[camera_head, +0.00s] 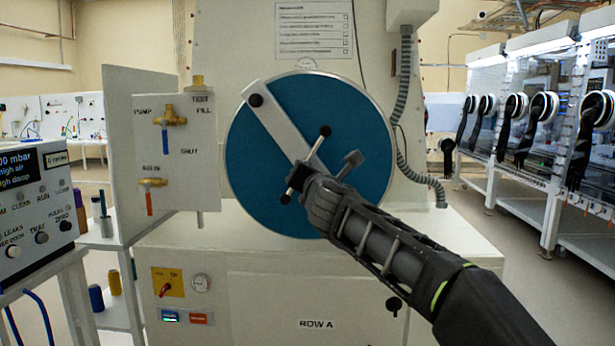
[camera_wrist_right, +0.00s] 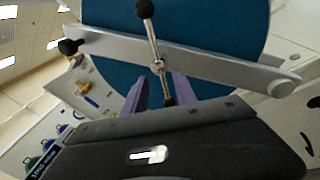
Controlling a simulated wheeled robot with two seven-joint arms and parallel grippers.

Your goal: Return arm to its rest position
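A round blue door (camera_head: 345,110) closes the front of a pale cabinet. A grey bar (camera_head: 275,120) crosses it from upper left to its centre, where a thin metal handle rod (camera_head: 312,155) with dark knobs is mounted. My right gripper (camera_head: 326,170) comes from the lower right and is at this handle. In the right wrist view, its two purple-grey fingers (camera_wrist_right: 160,86) stand apart, with the lower end of the handle rod (camera_wrist_right: 155,45) between them. I cannot tell whether either finger touches the rod. My left gripper is not in view.
A valve panel (camera_head: 175,150) with brass valves stands left of the door. A control box (camera_head: 35,205) is at the far left. A grey corrugated hose (camera_head: 403,90) hangs right of the door. Gloveboxes (camera_head: 540,110) line the right side, with open floor in front.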

